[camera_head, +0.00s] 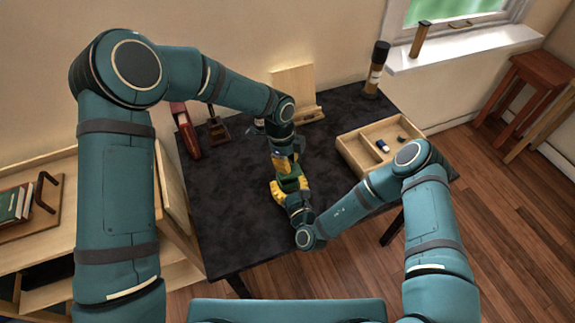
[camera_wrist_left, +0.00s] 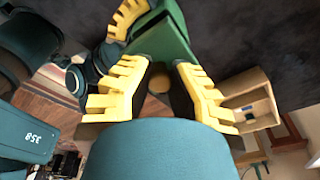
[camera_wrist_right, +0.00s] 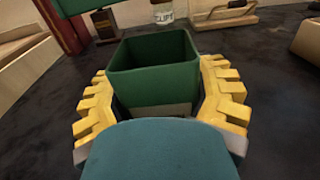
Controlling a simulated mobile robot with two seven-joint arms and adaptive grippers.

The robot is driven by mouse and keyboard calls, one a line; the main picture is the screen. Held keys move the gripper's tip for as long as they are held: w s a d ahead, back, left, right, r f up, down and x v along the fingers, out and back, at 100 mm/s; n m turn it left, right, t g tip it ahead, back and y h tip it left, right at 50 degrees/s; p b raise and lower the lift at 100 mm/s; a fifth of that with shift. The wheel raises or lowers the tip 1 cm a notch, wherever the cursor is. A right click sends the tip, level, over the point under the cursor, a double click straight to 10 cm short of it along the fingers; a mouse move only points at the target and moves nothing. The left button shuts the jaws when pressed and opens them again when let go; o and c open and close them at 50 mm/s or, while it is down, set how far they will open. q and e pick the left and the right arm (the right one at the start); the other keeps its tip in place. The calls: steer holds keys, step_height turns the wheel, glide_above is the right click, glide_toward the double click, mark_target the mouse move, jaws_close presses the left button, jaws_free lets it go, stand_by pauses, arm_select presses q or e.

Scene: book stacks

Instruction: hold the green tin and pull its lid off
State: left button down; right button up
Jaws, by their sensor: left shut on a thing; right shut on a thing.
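The green tin (camera_head: 292,184) is over the dark table. In the right wrist view the tin (camera_wrist_right: 152,70) is square and open at the top, its inside showing. My right gripper (camera_head: 288,190) is shut on the tin, with yellow fingers on both sides in the right wrist view (camera_wrist_right: 158,100). The green lid (camera_wrist_right: 85,5) is apart from the tin, above and to its left in that view. My left gripper (camera_head: 286,164) is shut on the lid's tan knob (camera_wrist_left: 160,82), between its yellow fingers in the left wrist view (camera_wrist_left: 165,72). The lid is mostly hidden in the head view.
A wooden compartment tray (camera_head: 348,160) with small items is at the table's right. A dark bottle (camera_head: 376,72), a wooden stand (camera_head: 293,88), a red book (camera_head: 186,132) and a small trophy (camera_head: 217,130) line the back. A jar (camera_wrist_right: 163,12) stands behind the tin. The front-left tabletop is clear.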

arm_select(q)
step_height(320, 180, up, 2)
arm_select(e)
steer(key=o, duration=1.4)
steer(key=shift+o, duration=0.2)
steer(key=v, duration=1.1)
steer(key=shift+s, duration=0.15)
steer(key=shift+s+d+r, duration=0.1)
steer(key=shift+s, duration=0.3)
